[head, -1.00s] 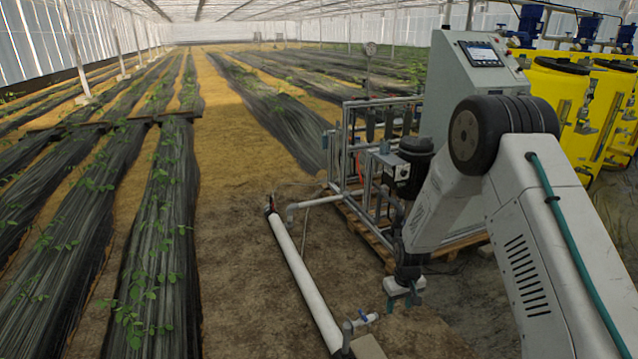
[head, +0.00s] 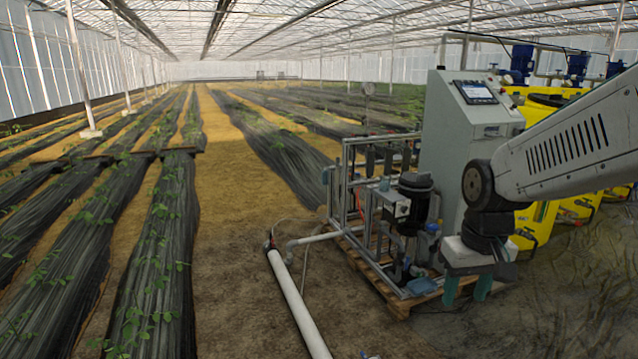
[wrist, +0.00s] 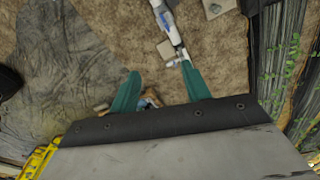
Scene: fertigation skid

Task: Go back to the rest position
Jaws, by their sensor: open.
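My gripper (head: 467,290) hangs at the right in the head view, in front of the skid (head: 385,215) and its grey control cabinet (head: 465,140). Its two green fingers point down and stand apart. In the wrist view my gripper (wrist: 158,88) shows the same two fingers spread, with no object held between them. Bare brown ground lies below the fingers. A small orange and blue item near the left finger is too small to make out.
A white pipe (head: 298,305) runs along the ground left of the skid; in the wrist view a white pipe piece (wrist: 168,25) lies beyond the fingers. Yellow tanks (head: 535,222) stand behind my arm. Plant rows (head: 160,270) fill the left.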

